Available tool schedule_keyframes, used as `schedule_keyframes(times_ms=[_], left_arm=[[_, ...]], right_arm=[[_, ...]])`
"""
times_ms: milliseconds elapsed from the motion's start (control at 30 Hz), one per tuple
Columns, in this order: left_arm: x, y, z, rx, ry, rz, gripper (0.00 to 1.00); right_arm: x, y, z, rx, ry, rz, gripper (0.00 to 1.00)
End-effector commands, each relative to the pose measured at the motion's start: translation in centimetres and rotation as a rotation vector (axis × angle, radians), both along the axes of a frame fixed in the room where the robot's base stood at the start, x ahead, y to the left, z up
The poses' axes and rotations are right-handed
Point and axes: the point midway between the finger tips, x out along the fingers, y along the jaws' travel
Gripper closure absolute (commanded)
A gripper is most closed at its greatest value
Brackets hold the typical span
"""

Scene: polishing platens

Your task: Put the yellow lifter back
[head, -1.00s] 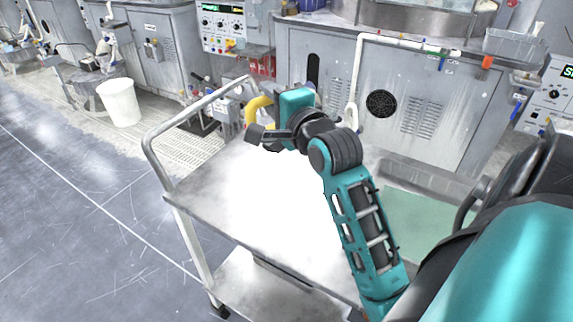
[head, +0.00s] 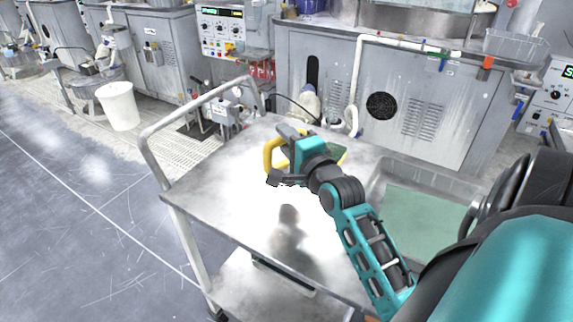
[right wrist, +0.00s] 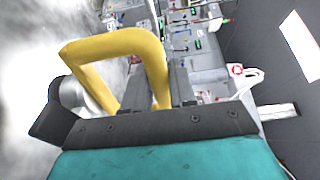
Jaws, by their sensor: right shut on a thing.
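The yellow lifter shows as a bent yellow handle (head: 268,153) above the far part of the cart top in the head view. My right gripper (head: 281,156) is shut on it. In the right wrist view the yellow handle (right wrist: 122,44) loops up from between the dark jaws of my right gripper (right wrist: 122,100). A rounded silver part shows beside the handle there. The lifter's underside is hidden, so I cannot tell whether it touches the cart. My left gripper is not in view.
Grey machine cabinets (head: 440,100) stand behind. A white bucket (head: 118,106) stands at far left.

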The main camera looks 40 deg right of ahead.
Motion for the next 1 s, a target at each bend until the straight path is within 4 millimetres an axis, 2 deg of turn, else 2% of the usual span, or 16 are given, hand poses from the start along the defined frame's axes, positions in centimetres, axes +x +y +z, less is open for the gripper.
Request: schedule_keyframes(times_ms=[267,400,533,1000], left_arm=[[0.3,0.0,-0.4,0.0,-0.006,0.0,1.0],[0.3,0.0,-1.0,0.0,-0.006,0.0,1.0],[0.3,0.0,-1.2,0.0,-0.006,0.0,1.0],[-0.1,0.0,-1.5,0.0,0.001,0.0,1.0]], right_arm=[[0.0,0.0,-1.7,-0.006,-0.011,-0.001,1.0],[0.0,0.0,-3.8,-0.005,-0.008,0.0,1.0],[0.0,-0.1,-5.1,-0.005,-0.011,-0.001,1.0],[0.0,0.0,-5.7,-0.004,-0.012,-0.001,1.0]])
